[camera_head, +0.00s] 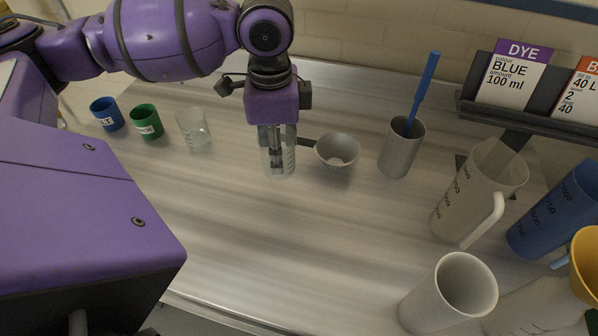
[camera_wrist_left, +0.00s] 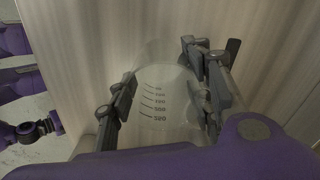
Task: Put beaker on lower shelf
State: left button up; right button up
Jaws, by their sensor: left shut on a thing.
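My left gripper (camera_head: 277,150) points down over the metal worktop (camera_head: 250,230) and is shut on a clear beaker (camera_head: 279,165) with dark graduation marks. In the left wrist view the beaker (camera_wrist_left: 165,105) is between the two fingers of the left gripper (camera_wrist_left: 165,105). The beaker is upright; whether its base touches the worktop I cannot tell. Another clear beaker (camera_head: 194,130) stands to its left. My right gripper is not in view.
A blue cup (camera_head: 107,114) and a green cup (camera_head: 146,122) stand at the left. A grey pot (camera_head: 401,150) with a blue stick, several jugs (camera_head: 478,195) and a white cup (camera_head: 449,293) fill the right. The front middle is clear.

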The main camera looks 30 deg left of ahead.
pick_arm(q)
jog(key=shift+w+d+f+b, duration=0.2)
jog(key=shift+d+f, duration=0.35)
jog(key=shift+f, duration=0.75)
jog(key=shift+w+d+f+b, duration=0.1)
jog(key=shift+w+d+f, duration=0.35)
jog(key=shift+f, duration=0.8)
jog(key=shift+w+d+f+b, duration=0.15)
jog(key=shift+d+f, duration=0.45)
jog(key=shift+f, duration=0.7)
jog(key=shift+f, duration=0.1)
jog(key=o, duration=1.2)
